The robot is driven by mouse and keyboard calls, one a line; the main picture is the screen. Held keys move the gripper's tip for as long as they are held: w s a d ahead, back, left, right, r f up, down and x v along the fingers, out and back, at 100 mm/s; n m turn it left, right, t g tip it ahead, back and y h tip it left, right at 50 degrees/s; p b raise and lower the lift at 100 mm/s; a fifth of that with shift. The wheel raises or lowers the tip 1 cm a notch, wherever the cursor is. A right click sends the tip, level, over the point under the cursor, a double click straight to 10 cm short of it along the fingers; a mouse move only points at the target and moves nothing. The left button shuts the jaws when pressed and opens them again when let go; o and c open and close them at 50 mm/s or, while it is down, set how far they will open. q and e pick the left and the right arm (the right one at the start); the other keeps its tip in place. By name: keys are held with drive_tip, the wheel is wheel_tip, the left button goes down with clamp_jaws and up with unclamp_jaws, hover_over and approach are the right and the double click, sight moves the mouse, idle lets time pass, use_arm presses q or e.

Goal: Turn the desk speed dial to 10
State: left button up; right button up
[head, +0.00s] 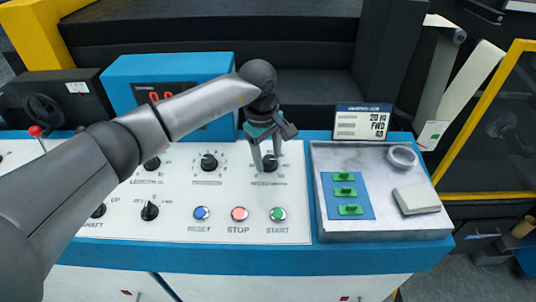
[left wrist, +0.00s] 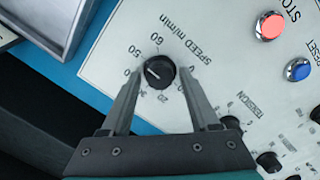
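The speed dial is a round black knob (left wrist: 160,72) with a white pointer line, on the white panel marked SPEED m/min, upside down in the left wrist view. Its pointer points left in that view, towards a mark partly covered by a finger, near 40. The knob also shows in the head view (head: 270,163), partly covered. My left gripper (left wrist: 160,75) has one finger on each side of the knob, with thin gaps visible. In the head view my left gripper (head: 266,162) points down at the knob. My right gripper is not in view.
Another knob (head: 209,161) stands left of the speed dial. Blue, red and green buttons (head: 240,214) lie in front. A grey tray (head: 385,235) with green pieces, a ring and a pale block is at right. A sign (head: 361,122) and a red-digit display (head: 160,97) stand behind.

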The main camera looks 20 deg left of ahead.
use_arm(q)
clamp_jaws()
